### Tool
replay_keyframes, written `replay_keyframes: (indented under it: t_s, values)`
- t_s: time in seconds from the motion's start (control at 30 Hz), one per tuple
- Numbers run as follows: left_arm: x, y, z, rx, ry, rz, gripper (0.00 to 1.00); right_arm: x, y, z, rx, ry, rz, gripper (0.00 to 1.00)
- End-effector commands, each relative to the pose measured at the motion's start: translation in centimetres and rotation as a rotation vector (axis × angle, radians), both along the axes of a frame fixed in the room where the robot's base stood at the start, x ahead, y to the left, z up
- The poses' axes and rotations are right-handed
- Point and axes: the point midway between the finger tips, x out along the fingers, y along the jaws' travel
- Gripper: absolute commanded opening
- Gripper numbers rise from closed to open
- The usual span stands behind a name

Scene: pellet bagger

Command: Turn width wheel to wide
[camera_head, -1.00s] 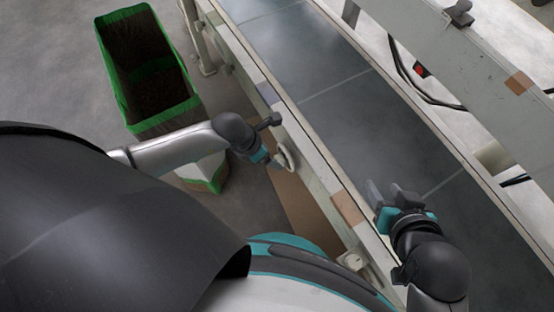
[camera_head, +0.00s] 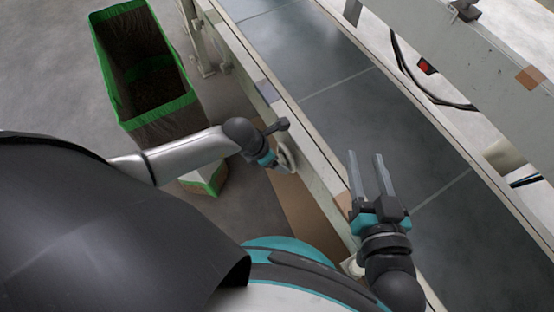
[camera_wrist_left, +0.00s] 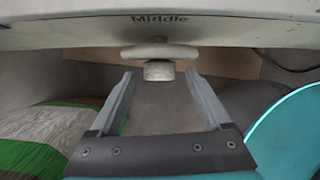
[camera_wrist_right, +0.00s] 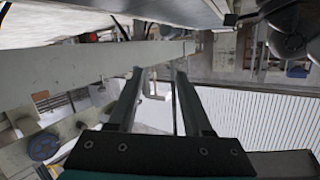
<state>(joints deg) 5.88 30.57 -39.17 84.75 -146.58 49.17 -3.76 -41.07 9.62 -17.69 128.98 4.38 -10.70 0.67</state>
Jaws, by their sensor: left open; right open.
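The width wheel (camera_head: 286,157) is a pale round handwheel on the near side of the conveyor frame. In the left wrist view the wheel (camera_wrist_left: 135,52) is seen nearly edge-on, with its round hub (camera_wrist_left: 160,71) facing me, below a panel lettered "Middle" (camera_wrist_left: 160,19). My left gripper (camera_head: 276,160) is at the wheel; its open fingers (camera_wrist_left: 159,74) stand either side of the hub, apart from it. Whether the fingertips touch the rim cannot be told. My right gripper (camera_head: 366,155) is open and empty over the near edge of the conveyor, fingers pointing away.
The dark conveyor belt (camera_head: 345,85) runs diagonally beyond the near rail. A green-edged brown container (camera_head: 160,130) stands on the floor at left, with a green-and-white bag (camera_head: 205,178) beside it. A beam with a red button (camera_head: 427,67) lies beyond the belt.

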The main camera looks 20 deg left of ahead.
Motion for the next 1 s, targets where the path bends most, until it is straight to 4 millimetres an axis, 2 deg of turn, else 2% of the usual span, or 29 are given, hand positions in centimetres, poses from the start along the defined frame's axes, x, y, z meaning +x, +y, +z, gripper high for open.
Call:
replay_keyframes:
  t_s: [0.33,0.73,1.0]
  values:
    - [0.3,-0.3,-1.1,-0.001,0.000,0.000,0.81,-0.7,0.7,0.8,0.077,-0.115,-0.005,0.50]
    - [0.4,-0.4,-1.2,-0.001,0.000,0.000,0.81,-0.8,0.8,1.1,0.088,-0.132,-0.007,0.50]
    - [0.4,-0.4,-1.2,-0.001,0.000,0.000,0.51,-0.8,0.8,1.1,0.087,-0.131,-0.007,0.50]
